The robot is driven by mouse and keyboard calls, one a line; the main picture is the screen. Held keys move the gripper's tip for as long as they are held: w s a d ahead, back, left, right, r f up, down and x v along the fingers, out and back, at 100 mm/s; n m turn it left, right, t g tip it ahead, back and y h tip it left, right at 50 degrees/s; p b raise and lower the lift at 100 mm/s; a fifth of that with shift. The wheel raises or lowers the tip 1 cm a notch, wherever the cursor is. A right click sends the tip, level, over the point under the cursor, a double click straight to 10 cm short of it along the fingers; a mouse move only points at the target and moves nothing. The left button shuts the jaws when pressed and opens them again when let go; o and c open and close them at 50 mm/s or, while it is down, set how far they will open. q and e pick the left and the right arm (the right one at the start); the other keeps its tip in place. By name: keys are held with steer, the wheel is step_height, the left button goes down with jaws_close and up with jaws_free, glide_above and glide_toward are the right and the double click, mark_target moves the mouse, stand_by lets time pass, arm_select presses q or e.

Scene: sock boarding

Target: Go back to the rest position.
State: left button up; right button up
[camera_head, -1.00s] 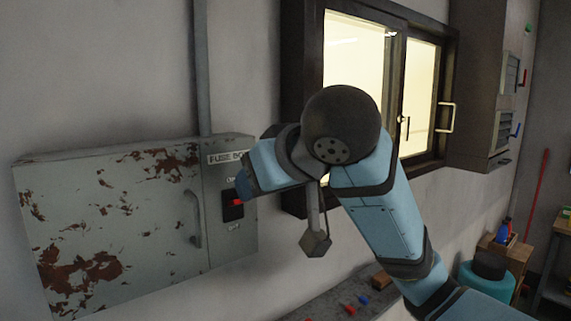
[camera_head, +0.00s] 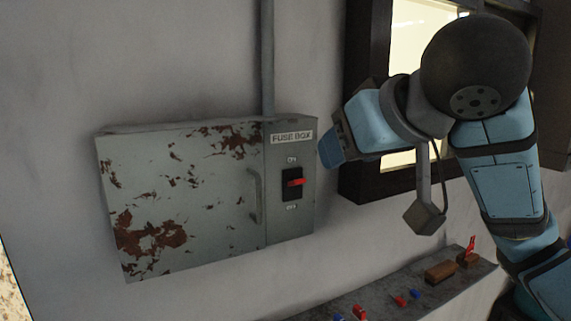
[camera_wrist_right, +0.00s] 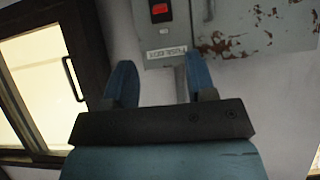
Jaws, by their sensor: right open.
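My right gripper (camera_head: 331,150) is just right of the grey fuse box (camera_head: 190,205) in the head view, by its upper right edge. In the right wrist view the two blue fingers of this gripper (camera_wrist_right: 160,78) stand apart with nothing between them. The red switch (camera_head: 296,182) of the fuse box is in full view and clear of the fingers. It also shows as a red switch (camera_wrist_right: 160,10) at the top of the wrist view. The fuse box door is closed. My left gripper is in neither view.
A dark-framed window (camera_head: 357,150) is behind my right arm. A grey conduit (camera_head: 267,60) runs up from the box. A shelf (camera_head: 385,298) below holds several small red and blue items and brown blocks. The wall left of the box is bare.

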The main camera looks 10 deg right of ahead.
step_height(320, 180, down, 29)
steer(key=g+y, duration=0.1)
steer(key=g, duration=0.2)
steer(key=s+d+f+g+h, duration=0.1)
steer(key=s+d+f, duration=0.2)
steer(key=s+f, duration=0.4)
steer(key=s+d+f+m+g+h, duration=0.1)
steer(key=s+d+f+g, duration=0.15)
steer(key=s+f, duration=0.5)
steer(key=s+d+f+g+h, duration=0.1)
steer(key=s+d+f, duration=0.35)
steer(key=f, duration=0.45)
steer(key=w+a+f+t+y, duration=0.1)
steer(key=w+a+f+t, duration=0.1)
steer(key=f, duration=0.5)
steer(key=w+a+f+t+y, duration=0.1)
steer(key=w+a+f+t, duration=0.2)
steer(key=f, duration=0.4)
steer(key=shift+a+f+n+t, duration=0.35)
steer(key=shift+a+t, duration=0.35)
steer(key=shift+t, duration=0.55)
